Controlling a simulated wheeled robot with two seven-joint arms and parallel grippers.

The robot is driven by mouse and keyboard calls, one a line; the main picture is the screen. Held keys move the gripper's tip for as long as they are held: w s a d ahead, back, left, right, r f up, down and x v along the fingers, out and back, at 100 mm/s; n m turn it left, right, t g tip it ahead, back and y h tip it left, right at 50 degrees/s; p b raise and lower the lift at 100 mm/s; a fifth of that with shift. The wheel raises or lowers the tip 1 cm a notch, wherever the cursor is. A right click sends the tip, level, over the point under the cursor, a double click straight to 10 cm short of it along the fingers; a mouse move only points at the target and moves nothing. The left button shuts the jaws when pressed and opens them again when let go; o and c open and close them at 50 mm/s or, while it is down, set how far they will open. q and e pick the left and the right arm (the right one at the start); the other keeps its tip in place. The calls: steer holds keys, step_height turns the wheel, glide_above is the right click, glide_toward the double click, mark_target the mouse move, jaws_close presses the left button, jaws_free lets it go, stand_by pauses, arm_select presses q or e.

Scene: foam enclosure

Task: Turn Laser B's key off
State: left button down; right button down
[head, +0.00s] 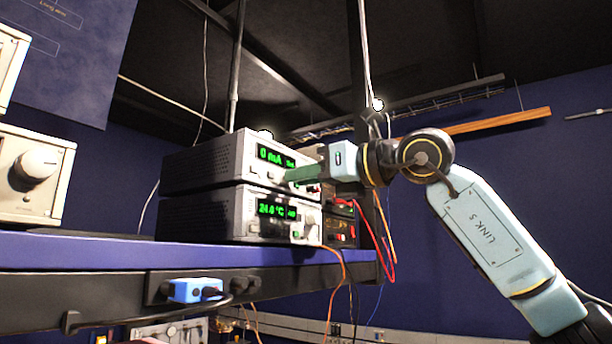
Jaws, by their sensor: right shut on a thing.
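Two stacked grey instrument units stand on the shelf. The upper unit (215,163) has a green display reading 0 mA. The lower unit (205,212) has a green display that reads about 24 °C. No label naming Laser B is readable. My right gripper (290,175) reaches in from the right, with its fingertips at the upper unit's front panel below the display. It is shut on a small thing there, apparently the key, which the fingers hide. The key's angle cannot be seen. My left gripper is not in view.
The blue-edged shelf (90,253) carries the units. A dark box with red and orange leads (388,262) stands just right of them. A cream unit with a large knob (38,163) is at the left. A blue box (194,290) hangs on the shelf's front.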

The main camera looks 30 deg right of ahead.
steer(key=shift+n+p, duration=3)
steer(key=shift+n, duration=5.7)
steer(key=c, duration=1.3)
jaws_free()
steer(key=b+v, duration=0.3)
steer(key=v, duration=1)
steer(key=shift+s+d, duration=0.1)
steer(key=shift+s, duration=0.1)
